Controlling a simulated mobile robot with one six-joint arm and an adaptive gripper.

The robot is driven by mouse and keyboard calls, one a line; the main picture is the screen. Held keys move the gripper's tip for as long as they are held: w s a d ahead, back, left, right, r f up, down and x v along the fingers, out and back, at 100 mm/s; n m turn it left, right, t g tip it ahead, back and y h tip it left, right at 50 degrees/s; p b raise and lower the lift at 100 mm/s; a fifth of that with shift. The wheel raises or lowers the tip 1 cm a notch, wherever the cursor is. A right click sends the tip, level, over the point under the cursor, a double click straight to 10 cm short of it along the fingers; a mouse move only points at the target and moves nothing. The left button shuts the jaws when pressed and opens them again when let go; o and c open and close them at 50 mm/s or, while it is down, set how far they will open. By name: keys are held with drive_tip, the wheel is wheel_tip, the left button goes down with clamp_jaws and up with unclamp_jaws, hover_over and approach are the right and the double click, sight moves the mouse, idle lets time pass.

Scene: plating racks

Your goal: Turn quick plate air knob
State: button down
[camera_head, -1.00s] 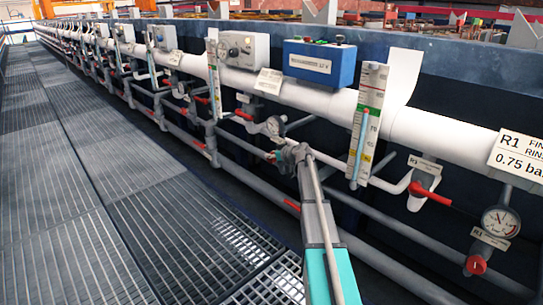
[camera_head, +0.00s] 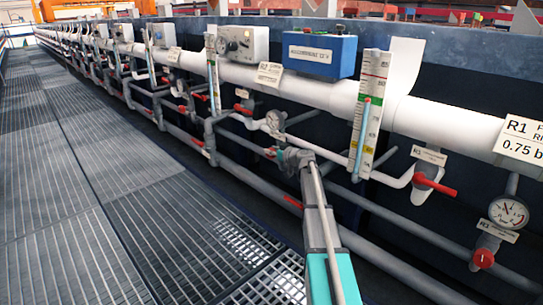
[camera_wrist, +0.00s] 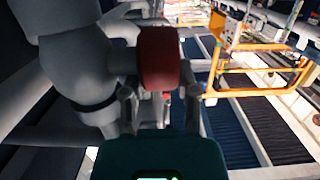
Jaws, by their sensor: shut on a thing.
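The red knob (camera_head: 270,151) is below a round gauge (camera_head: 273,119) on the grey and white pipework. In the wrist view the knob (camera_wrist: 160,58) fills the space ahead of my gripper (camera_wrist: 160,92), with a finger on each side. My gripper (camera_head: 283,154) is shut on this knob in the head view. The knob's mount and its contact with the fingertips are partly hidden by my gripper. I cannot read a label for this knob.
Red-handled valves (camera_head: 434,186) and a gauge with a red knob (camera_head: 483,258) stand at right. A flow tube (camera_head: 366,115) rises close to my arm. A blue box (camera_head: 319,54) sits above the white pipe. The grated walkway (camera_head: 110,220) at left is clear.

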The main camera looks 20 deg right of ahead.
idle(0.4)
drive_tip(key=shift+c, duration=1.8)
unclamp_jaws()
drive_tip(key=shift+w+r+p, duration=0.1)
drive_tip(key=shift+r+p, duration=0.1)
drive_tip(key=shift+p, duration=0.55)
drive_tip(key=shift+g+p, duration=0.35)
drive_tip(key=shift+g, duration=0.05)
drive_tip(key=g+h+p, duration=0.1)
drive_tip(key=p, duration=0.1)
drive_tip(key=shift+w+a+g+p, duration=0.1)
drive_tip(key=shift+w+g+p, duration=0.05)
drive_tip(key=shift+g+p, duration=0.25)
